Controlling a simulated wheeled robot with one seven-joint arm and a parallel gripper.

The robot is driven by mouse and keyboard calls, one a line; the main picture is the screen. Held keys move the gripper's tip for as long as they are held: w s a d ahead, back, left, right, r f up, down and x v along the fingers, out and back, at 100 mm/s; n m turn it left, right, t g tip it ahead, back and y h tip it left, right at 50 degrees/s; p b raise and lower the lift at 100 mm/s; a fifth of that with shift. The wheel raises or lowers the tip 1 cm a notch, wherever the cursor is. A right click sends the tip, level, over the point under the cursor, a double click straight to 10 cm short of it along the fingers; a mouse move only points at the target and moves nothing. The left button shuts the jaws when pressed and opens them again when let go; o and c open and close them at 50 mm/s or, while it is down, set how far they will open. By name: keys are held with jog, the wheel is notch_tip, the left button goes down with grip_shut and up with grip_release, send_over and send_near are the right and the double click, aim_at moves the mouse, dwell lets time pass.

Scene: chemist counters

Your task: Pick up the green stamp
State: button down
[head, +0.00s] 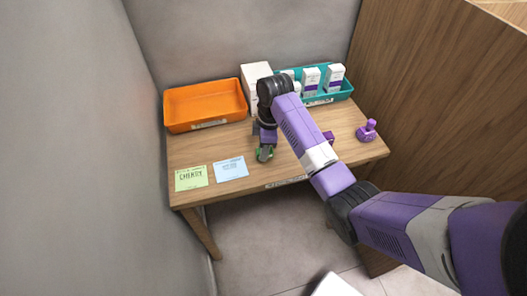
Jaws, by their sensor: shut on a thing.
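The green stamp (258,154) shows only as small green parts at my gripper's fingers, near the front middle of the wooden table. My gripper (265,153) points down and is shut on the green stamp. The fingers hide most of the stamp, and I cannot tell whether it touches the tabletop or is just above it. A purple stamp (368,130) stands upright at the table's right side, apart from my gripper.
An orange tray (205,125) is at the back left. A teal tray (328,99) with white boxes is at the back right, beside a white box (256,72). A green card (191,178) and a blue card (231,168) lie front left. A wooden panel (440,110) borders the right.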

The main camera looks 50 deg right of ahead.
notch_tip(320, 180, up, 14)
jog(key=p, duration=0.5)
jog(key=shift+f+p, duration=0.2)
jog(key=shift+p, duration=0.2)
jog(key=shift+r, duration=2.6)
